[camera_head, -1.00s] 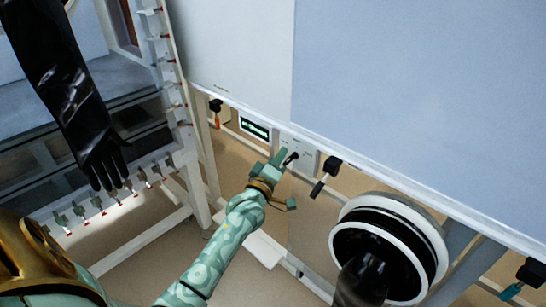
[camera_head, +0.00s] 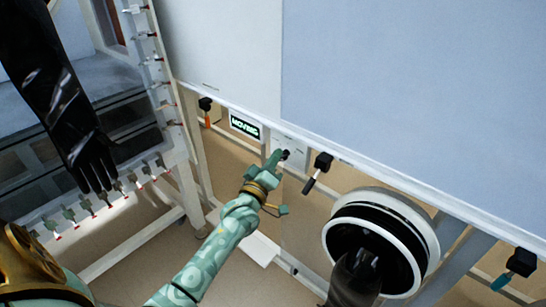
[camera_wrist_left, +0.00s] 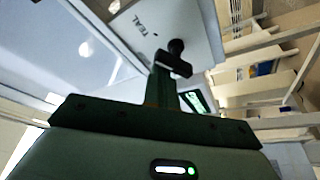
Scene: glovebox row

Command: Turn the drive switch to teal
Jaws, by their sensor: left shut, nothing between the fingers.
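The drive switch is a black knob (camera_head: 286,154) on a white plate (camera_head: 291,143) below the large pale panel. In the left wrist view the black knob (camera_wrist_left: 177,56) stands just beyond my fingertips, with the word TEAL (camera_wrist_left: 146,28) printed on its plate. My left gripper (camera_head: 275,158) is shut and empty, its tips at the knob's left side; it also shows in the left wrist view (camera_wrist_left: 164,88). The tips seem to touch the knob or nearly so. The knob's exact pointing direction is hard to tell. My right gripper is not in view.
A small display (camera_head: 244,126) left of the switch reads MOVING in green. Black clamps with an orange handle (camera_head: 207,121), a dark handle (camera_head: 309,185) and a teal handle (camera_head: 501,281) hang along the rail. A round glove port (camera_head: 428,235) is at lower right. A black glove (camera_head: 55,100) hangs left.

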